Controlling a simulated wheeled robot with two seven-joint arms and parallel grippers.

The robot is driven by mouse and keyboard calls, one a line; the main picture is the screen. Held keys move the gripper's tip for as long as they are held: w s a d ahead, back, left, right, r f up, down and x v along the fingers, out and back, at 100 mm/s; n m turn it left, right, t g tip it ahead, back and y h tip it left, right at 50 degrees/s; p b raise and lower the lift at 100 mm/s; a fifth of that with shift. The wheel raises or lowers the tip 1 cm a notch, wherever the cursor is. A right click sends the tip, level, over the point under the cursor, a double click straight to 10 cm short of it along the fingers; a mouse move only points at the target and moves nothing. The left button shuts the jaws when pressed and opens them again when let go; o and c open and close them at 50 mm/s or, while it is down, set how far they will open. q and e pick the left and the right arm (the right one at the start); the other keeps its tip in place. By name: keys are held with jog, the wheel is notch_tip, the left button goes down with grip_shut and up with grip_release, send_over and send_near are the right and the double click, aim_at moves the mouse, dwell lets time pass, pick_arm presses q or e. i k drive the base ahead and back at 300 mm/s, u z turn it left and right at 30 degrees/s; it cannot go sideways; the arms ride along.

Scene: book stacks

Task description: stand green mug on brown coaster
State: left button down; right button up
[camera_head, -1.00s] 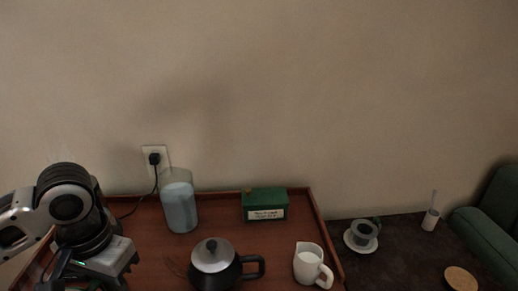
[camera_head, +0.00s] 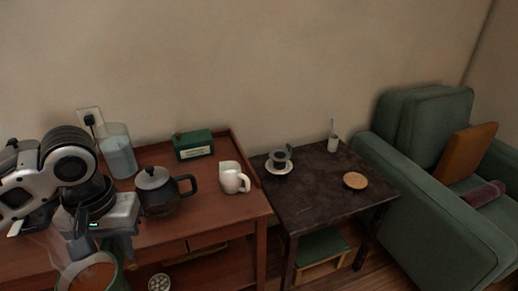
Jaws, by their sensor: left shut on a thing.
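The brown coaster (camera_head: 355,180) is a round, tan disc lying on the dark side table, towards its right side; nothing is on it. My left gripper (camera_head: 95,250) is at the lower left, in front of the wooden cabinet and pointing down. It is shut on a round, open vessel with a green rim, which I take for the green mug (camera_head: 96,274). The mug is cut off by the bottom edge, and its handle cannot be made out. The coaster is far to the right of the gripper. My right gripper is not in view.
The dark side table (camera_head: 318,205) also bears a dark cup on a white saucer (camera_head: 279,167) and a small white holder (camera_head: 333,144). The wooden cabinet bears a teapot (camera_head: 158,193), white jug (camera_head: 232,177), glass jar (camera_head: 118,155) and green box (camera_head: 193,145). A green armchair (camera_head: 425,205) stands at the right.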

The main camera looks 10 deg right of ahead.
aim_at(356, 183)
jog(key=z, duration=0.2)
jog(key=k, duration=0.55)
jog(key=z, duration=1.45)
jog(key=i, duration=2)
jog(key=u, duration=0.4)
